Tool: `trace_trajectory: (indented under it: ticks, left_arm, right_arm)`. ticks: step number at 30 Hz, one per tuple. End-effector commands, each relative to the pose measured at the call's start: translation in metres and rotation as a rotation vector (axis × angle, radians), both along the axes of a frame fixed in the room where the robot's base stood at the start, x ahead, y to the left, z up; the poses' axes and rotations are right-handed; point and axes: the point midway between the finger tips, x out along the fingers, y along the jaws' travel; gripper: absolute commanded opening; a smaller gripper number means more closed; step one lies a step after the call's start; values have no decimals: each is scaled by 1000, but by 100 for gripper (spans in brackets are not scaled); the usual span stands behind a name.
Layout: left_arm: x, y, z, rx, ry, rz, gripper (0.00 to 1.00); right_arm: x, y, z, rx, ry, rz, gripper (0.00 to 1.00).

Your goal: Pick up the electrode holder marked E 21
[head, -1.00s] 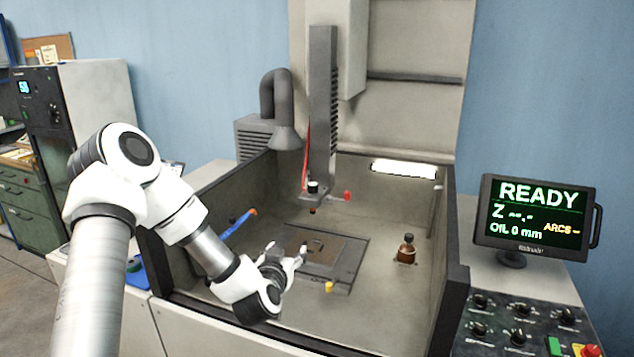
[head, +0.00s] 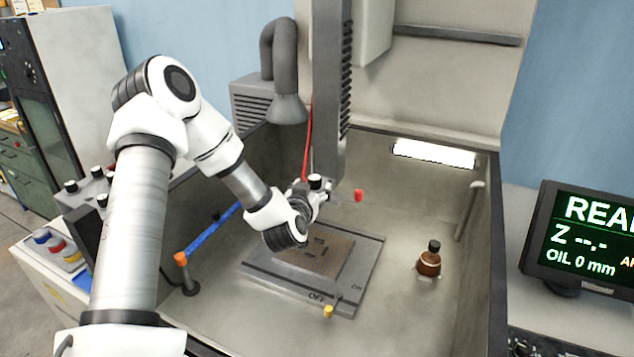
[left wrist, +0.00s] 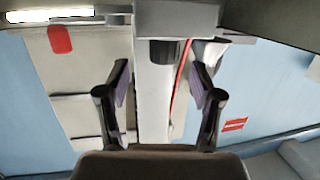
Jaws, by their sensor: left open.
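My left gripper (head: 318,192) is at the machine's tool head, beside the lower end of the grey vertical column (head: 328,95). In the left wrist view its two fingers (left wrist: 160,100) are apart, with the pale column and a short dark cylinder (left wrist: 163,50) showing between them. I cannot tell whether the fingers touch anything. A black-topped white knob (head: 316,182) shows at the tool head. Several black-topped holder-like pieces (head: 97,172) stand at the left outside the tank. No E 21 mark is legible, so I cannot tell which piece is that holder. My right gripper is out of view.
The tank holds a dark plate (head: 366,262) with a slotted workpiece (head: 325,262), a brown bottle (head: 429,262) and a blue pipe with an orange end (head: 210,232). A red knob (head: 359,195) sticks out right of the tool head. A monitor (head: 585,245) stands at right.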

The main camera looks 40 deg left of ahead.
Motion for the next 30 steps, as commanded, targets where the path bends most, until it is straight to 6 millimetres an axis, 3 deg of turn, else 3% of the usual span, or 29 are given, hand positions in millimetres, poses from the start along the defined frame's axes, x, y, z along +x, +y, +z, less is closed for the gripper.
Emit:
trace_trajectory:
  ticks: [4, 7, 15, 21, 30]
  left_arm:
    - [21, 14, 0, 5, 3, 1, 66]
    - [35, 22, -5, 3, 1, 0, 66]
    - [41, 25, -10, -2, 0, -1, 66]
    - [41, 25, -10, -1, 0, 0, 0]
    - [41, 25, -10, -1, 0, 0, 0]
  right_arm:
    - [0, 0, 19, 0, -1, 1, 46]
    - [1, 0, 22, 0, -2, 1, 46]
    - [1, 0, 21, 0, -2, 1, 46]
    - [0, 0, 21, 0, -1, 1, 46]
    - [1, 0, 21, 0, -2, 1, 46]
